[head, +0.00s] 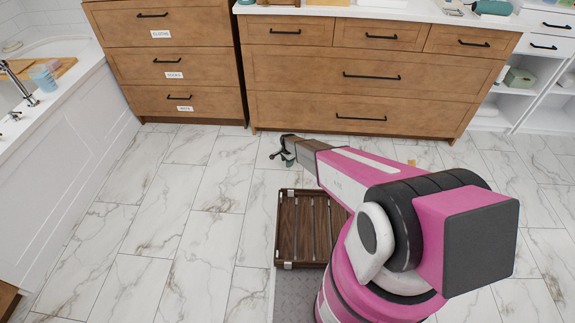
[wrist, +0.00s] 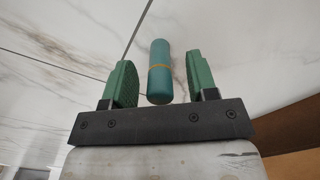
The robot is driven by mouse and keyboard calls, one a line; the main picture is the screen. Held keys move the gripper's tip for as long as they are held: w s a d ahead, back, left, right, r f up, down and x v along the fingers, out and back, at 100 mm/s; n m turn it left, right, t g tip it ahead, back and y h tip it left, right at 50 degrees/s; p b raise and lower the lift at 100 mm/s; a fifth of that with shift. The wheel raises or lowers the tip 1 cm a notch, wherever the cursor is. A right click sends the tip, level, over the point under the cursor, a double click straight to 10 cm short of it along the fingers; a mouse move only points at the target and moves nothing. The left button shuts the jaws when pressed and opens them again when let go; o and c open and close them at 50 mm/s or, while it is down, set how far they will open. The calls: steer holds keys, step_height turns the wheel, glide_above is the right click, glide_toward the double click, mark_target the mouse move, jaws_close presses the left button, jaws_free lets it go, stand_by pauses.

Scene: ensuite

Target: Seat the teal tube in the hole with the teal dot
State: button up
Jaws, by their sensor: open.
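The teal tube (wrist: 159,85) shows in the wrist view, with a thin tan band around its middle. It lies between the two green fingers of my gripper (wrist: 160,60), with a gap on each side. My gripper is open and not holding it. In the head view, my gripper (head: 287,152) is low in front of the wooden drawers, over the marble floor; I cannot make out the tube there. A hole with a teal dot is not visible in either view.
A slatted wooden tray (head: 288,232) sits below my arm. Wooden drawer units (head: 370,85) stand behind, the left one (head: 170,75) with labels. A white bathtub (head: 75,130) is at left. A teal object (head: 492,7) lies on the counter at top right. The floor at left centre is clear.

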jaws_close()
steer(key=shift+r, duration=0.15)
